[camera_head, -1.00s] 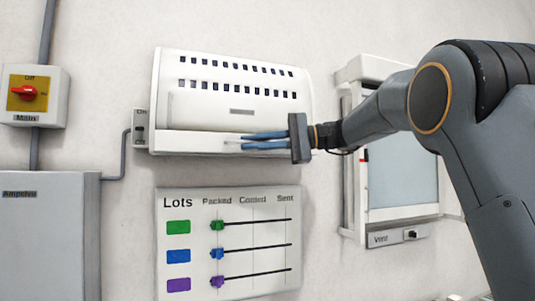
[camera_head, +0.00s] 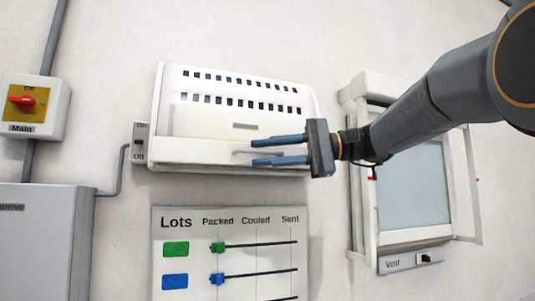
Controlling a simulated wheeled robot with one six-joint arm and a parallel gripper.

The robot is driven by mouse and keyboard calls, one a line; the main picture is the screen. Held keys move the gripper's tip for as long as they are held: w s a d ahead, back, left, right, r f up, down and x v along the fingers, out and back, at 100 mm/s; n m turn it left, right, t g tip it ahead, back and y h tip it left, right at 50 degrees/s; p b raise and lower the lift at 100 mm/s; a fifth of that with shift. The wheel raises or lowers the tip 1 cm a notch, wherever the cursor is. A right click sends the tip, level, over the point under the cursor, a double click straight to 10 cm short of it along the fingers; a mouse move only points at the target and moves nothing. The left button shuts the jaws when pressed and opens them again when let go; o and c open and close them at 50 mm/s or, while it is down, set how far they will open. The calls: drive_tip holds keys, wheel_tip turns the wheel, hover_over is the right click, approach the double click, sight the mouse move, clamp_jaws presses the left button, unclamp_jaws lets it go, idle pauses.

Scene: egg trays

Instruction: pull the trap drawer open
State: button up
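The trap is a white wall unit (camera_head: 225,124) with two rows of dark slots. Its drawer (camera_head: 185,155) is the long white strip along the bottom edge, with a small pale handle (camera_head: 242,151) near its middle. How far the drawer stands out is hard to tell from this angle. My gripper (camera_head: 255,151) reaches in from the right with its two blue fingers pointing left. The fingers are apart, one above and one below the level of the handle, and hide its right part. I see no clear contact.
A small switch (camera_head: 139,143) is at the trap's left, and a main switch box (camera_head: 52,112) and grey cabinet (camera_head: 45,235) are further left. The Lots board (camera_head: 180,292) hangs below. A framed vent window (camera_head: 415,240) is at right, behind my arm.

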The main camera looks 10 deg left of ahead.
drive_tip(key=d, duration=0.2)
drive_tip(key=d+b, duration=0.1)
drive_tip(key=d, duration=0.2)
drive_tip(key=w+d+b, duration=0.1)
drive_tip(key=d, duration=0.2)
drive_tip(key=shift+r, duration=0.3)
idle(0.4)
